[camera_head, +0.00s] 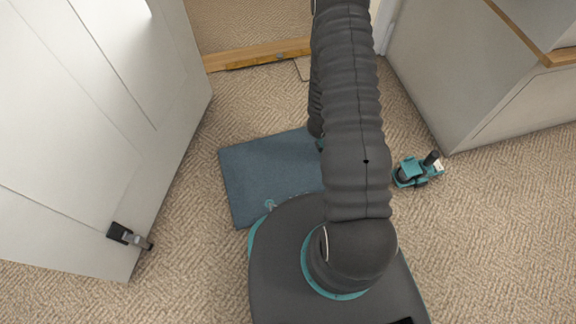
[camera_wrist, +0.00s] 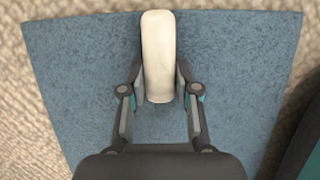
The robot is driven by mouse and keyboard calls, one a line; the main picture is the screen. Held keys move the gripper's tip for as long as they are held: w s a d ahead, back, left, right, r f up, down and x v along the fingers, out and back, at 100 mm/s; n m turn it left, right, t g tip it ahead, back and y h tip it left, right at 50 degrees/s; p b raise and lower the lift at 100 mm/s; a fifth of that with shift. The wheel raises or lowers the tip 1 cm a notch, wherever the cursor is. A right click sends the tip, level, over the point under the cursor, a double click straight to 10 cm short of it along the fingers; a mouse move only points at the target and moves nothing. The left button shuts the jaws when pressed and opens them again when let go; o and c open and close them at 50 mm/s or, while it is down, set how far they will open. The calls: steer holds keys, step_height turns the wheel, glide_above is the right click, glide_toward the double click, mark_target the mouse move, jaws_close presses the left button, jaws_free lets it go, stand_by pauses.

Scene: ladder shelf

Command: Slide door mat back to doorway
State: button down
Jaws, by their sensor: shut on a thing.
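The door mat (camera_head: 265,170) is a flat blue-grey rectangle on the beige carpet, partly hidden by my arm and base. The doorway (camera_head: 258,57), with a wooden threshold, is beyond it at the top. In the wrist view, the mat (camera_wrist: 80,70) lies beneath my gripper (camera_wrist: 161,68). The gripper is shut on a cream rounded bar (camera_wrist: 158,45) near the mat's upper edge. I cannot tell whether the bar is fixed to the mat. In the head view, my arm hides most of the gripper and the bar.
A white door (camera_head: 95,110) with a black handle (camera_head: 130,237) stands at left. A grey cabinet (camera_head: 450,70) stands at right. A small teal-and-black object (camera_head: 415,171) lies on the carpet by it. Carpet between mat and threshold looks clear where visible.

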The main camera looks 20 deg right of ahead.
steer(key=shift+s+d, duration=0.25)
steer(key=shift+d, duration=0.9)
steer(key=shift+s+d, duration=0.25)
steer(key=shift+d, duration=0.95)
steer(key=shift+s+d, duration=0.25)
steer(key=shift+d, duration=0.9)
steer(key=shift+s+d, duration=0.3)
steer(key=shift+d, duration=0.9)
steer(key=shift+s+d, duration=0.25)
steer(key=shift+d, duration=1)
steer(key=shift+s+d, duration=0.3)
steer(key=shift+d, duration=0.9)
jaws_free()
